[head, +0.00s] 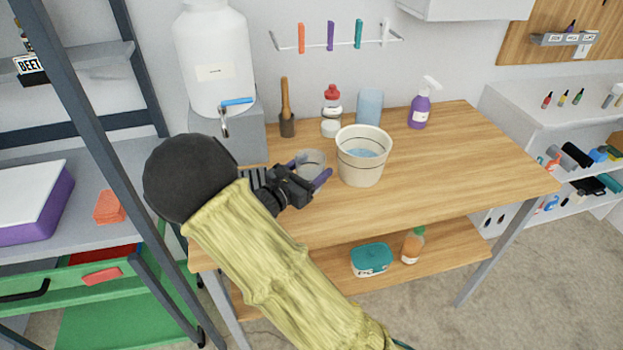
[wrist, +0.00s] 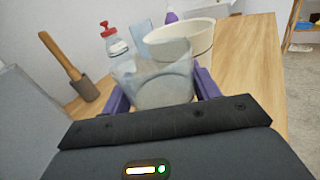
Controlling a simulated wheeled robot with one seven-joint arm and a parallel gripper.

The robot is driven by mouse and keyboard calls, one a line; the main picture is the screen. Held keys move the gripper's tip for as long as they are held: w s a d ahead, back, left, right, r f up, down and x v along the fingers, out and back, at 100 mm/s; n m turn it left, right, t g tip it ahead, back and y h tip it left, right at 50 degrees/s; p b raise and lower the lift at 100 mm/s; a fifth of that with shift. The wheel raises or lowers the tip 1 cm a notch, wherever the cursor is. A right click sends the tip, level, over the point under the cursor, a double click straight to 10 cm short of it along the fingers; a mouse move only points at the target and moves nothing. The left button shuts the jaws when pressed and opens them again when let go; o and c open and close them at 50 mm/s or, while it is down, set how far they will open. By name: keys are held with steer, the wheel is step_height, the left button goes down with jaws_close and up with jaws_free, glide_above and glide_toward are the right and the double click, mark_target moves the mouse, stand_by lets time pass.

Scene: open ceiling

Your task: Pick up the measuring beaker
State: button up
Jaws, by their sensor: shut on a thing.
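The measuring beaker (head: 311,162) is a clear, greyish cup on the left part of the wooden table. In the wrist view the beaker (wrist: 158,84) stands upright between the two purple fingers. My gripper (head: 308,174) is shut on it, with one finger on each side. In the wrist view my gripper (wrist: 162,92) hides the beaker's lower part. I cannot tell whether its base touches the table.
A cream bucket (head: 363,168) with bluish contents stands just right of the beaker. Behind are a mallet (head: 286,112), a red-capped bottle (head: 331,112), a blue container (head: 369,106) and a purple spray bottle (head: 420,110). The table's right side (head: 470,170) is clear.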

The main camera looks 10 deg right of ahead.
mark_target(311, 152)
step_height(311, 152, up, 5)
steer(key=shift+r, duration=0.2)
stand_by(0.5)
